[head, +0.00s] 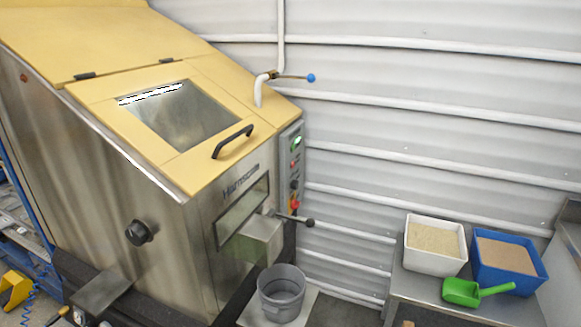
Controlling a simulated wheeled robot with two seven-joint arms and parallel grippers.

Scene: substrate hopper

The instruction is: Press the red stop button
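The control panel (291,172) is a narrow grey strip on the right front edge of the steel hopper (100,190). Near its lower end is a small red button (294,203) with some orange-yellow by it, which looks like the stop button. Another small red spot (293,164) sits higher up, below a lit green element (297,140). The details are too small to read. Neither of my grippers can be made out in the head view, and nothing covers the panel.
A lever with a dark knob (309,222) sticks out just below the panel. A black handle (232,141) is on the yellow lid. A grey bucket (282,293) stands below the outlet. A white bin (435,245), blue bin (507,263) and green scoop (475,292) are at right.

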